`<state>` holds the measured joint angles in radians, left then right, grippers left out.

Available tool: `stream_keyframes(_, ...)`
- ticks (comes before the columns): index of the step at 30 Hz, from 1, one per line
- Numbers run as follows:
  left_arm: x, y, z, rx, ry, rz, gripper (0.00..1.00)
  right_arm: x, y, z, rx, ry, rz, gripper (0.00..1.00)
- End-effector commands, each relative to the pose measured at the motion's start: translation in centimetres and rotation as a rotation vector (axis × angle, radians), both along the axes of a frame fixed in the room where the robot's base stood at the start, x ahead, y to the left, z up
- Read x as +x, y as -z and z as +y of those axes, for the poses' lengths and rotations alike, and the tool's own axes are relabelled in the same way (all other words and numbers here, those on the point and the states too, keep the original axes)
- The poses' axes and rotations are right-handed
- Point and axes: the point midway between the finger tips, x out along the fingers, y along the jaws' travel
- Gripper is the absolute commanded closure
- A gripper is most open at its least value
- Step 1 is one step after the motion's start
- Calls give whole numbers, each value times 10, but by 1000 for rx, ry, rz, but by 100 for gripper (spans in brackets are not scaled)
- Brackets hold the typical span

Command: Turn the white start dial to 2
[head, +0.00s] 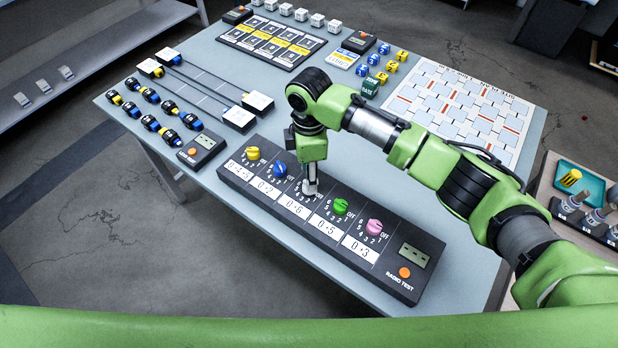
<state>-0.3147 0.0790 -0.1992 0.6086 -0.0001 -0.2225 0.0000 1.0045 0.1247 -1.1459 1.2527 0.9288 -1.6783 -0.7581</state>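The dial panel (330,229) is a long black box lying along the front of the table. It carries a yellow dial (253,153), a blue dial (280,170), a green dial (341,206) and a pink dial (374,226). The white dial is in the middle place, between blue and green, and is mostly hidden under my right gripper (311,186). This gripper points straight down at that place. I cannot tell whether its fingers are closed on the dial, nor where the dial's pointer stands. My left gripper is out of view.
A small display with an orange button (404,272) sits at the panel's right end. A teal tray (590,181) stands at the right.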

Motion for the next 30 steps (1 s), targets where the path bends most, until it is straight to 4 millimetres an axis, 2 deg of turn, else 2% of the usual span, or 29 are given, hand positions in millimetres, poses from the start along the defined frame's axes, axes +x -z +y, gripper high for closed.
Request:
stream_keyframes(1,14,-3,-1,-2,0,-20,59,-2,8,0,-1,-1,3,59)
stream_keyframes(3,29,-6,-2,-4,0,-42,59,-1,18,0,-1,0,2,59)
stream_keyframes(6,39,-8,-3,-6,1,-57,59,-1,28,0,-1,0,1,59)
stream_keyframes(10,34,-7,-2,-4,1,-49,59,-1,34,1,0,-2,-1,59)
stream_keyframes(18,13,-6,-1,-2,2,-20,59,-1,35,1,0,-2,-1,59)
stream_keyframes(22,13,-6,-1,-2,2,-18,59,-1,35,1,0,-2,-1,93)
stream_keyframes(23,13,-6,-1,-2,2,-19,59,-1,35,1,0,-2,0,98)
stream_keyframes(30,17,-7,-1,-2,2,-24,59,-1,35,1,0,6,1,98)
